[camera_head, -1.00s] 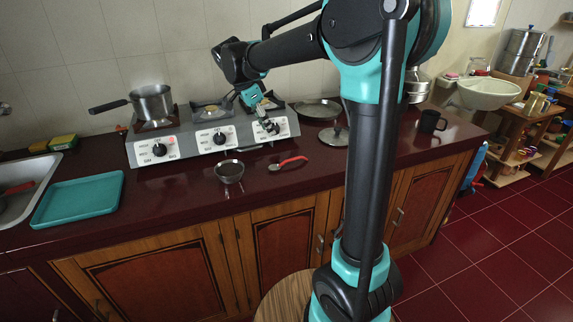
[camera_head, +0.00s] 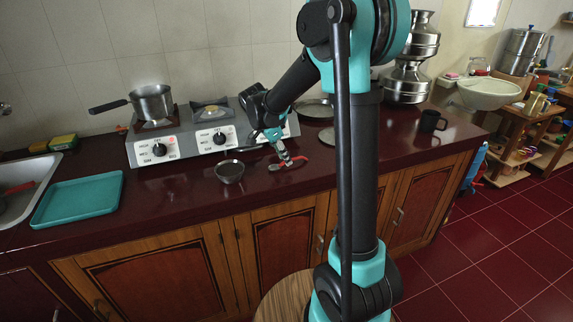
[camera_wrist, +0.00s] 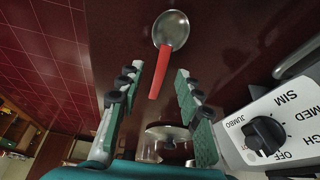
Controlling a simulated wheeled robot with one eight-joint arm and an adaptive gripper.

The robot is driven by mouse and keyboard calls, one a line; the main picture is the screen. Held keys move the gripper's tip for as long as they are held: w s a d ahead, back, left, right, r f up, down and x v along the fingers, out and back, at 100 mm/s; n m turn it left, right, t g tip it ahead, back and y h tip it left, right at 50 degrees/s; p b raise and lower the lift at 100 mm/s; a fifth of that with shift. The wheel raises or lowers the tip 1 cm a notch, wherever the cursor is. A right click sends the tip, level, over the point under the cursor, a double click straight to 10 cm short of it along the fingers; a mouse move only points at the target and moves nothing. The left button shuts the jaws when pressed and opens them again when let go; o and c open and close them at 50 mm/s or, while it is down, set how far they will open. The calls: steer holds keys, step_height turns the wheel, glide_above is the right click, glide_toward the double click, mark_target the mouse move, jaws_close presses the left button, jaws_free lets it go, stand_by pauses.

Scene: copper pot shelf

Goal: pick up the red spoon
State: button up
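The red spoon has a red handle and a metal bowl. It lies on the dark red counter (camera_head: 180,195) in front of the stove. In the wrist view the spoon (camera_wrist: 158,75) has its bowl at the top, and its handle points down between my two fingers. In the head view the spoon (camera_head: 298,158) is partly covered by my gripper (camera_head: 284,158). In the wrist view my gripper (camera_wrist: 153,98) is open, with a padded finger on each side of the handle end and clear gaps to both. The fingers do not touch the handle.
A small metal bowl (camera_head: 229,172) stands left of the spoon. The stove (camera_head: 165,149), with a pot (camera_head: 152,102) on it, is behind. A teal tray (camera_head: 78,198) lies at left. A black mug (camera_head: 432,121) stands at right.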

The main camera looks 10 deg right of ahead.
steer(key=shift+x, duration=0.8)
steer(key=shift+c, duration=0.3)
jaws_close()
steer(key=shift+r, duration=0.1)
step_height(320, 180, up, 20)
